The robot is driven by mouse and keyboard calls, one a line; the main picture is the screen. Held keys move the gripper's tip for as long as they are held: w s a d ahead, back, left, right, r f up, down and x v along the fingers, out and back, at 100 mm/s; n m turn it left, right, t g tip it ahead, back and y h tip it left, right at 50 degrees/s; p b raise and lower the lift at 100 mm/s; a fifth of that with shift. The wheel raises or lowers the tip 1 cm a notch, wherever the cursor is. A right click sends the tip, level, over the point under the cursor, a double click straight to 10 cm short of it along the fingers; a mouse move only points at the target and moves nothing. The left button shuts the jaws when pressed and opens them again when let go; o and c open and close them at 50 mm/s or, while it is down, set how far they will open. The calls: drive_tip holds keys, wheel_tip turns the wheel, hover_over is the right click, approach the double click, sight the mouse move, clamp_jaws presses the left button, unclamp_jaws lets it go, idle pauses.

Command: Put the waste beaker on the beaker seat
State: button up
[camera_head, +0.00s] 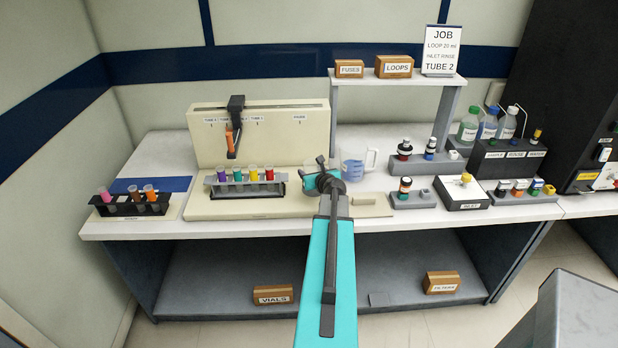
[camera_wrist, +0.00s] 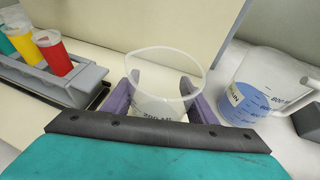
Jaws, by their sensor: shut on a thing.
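The waste beaker (camera_wrist: 166,88), a clear, empty-looking beaker with volume markings, stands between the purple fingers of my gripper (camera_wrist: 160,100) in the wrist view. The fingers are shut on its sides. In the head view my gripper (camera_head: 324,178) is over the right part of the cream collector base (camera_head: 245,208), and my arm and wrist hide most of the beaker. The beaker's underside is hidden, so I cannot tell whether it touches the base. I cannot make out the beaker seat clearly; that part of the base is covered by my gripper and the beaker.
A jug with blue liquid (camera_head: 356,162) stands close on the right. A rack of colored tubes (camera_head: 245,188) is on the left, below the collector's back panel (camera_head: 275,150). A shelf (camera_head: 390,80) rises behind. Bottle blocks (camera_head: 412,200) fill the right bench.

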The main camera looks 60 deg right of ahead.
drive_tip(key=shift+w+d, duration=0.4)
drive_tip(key=shift+d, duration=0.05)
drive_tip(key=shift+f, duration=0.2)
drive_tip(key=shift+s+f+b, duration=0.15)
drive_tip(key=shift+f+b, duration=0.65)
drive_tip(key=shift+b, duration=0.15)
drive_tip(key=shift+f+b, duration=0.85)
drive_tip(key=shift+f, duration=0.2)
drive_tip(key=o, duration=1.2)
drive_tip(key=shift+o, duration=0.2)
drive_tip(key=shift+r, duration=0.15)
